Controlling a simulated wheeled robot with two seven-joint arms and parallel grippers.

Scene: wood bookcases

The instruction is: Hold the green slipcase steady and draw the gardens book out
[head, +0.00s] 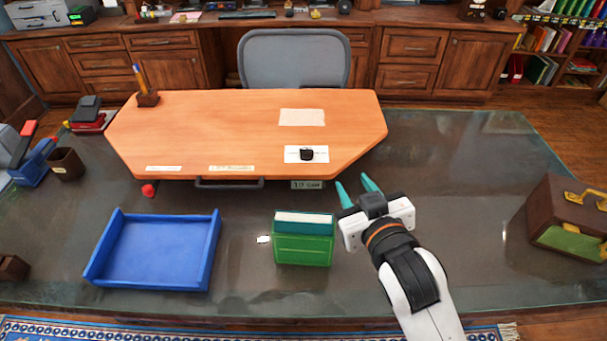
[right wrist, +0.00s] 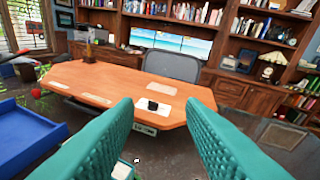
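The green slipcase (head: 303,251) stands on the dark glass desktop, at the lower middle of the head view. A book with a teal cover and pale page edges (head: 304,217) sits inside it, its upper part showing above the green front. I cannot read a title. My right gripper (head: 356,186) is in the air to the right of the slipcase and apart from it. Its teal fingers are spread and empty, also in the right wrist view (right wrist: 170,125). My left gripper is not in view.
A blue tray (head: 155,285) lies left of the slipcase, with a small white item (head: 263,239) between them. A raised orange wooden desk board (head: 240,120) is behind. A brown case (head: 567,215) stands far right.

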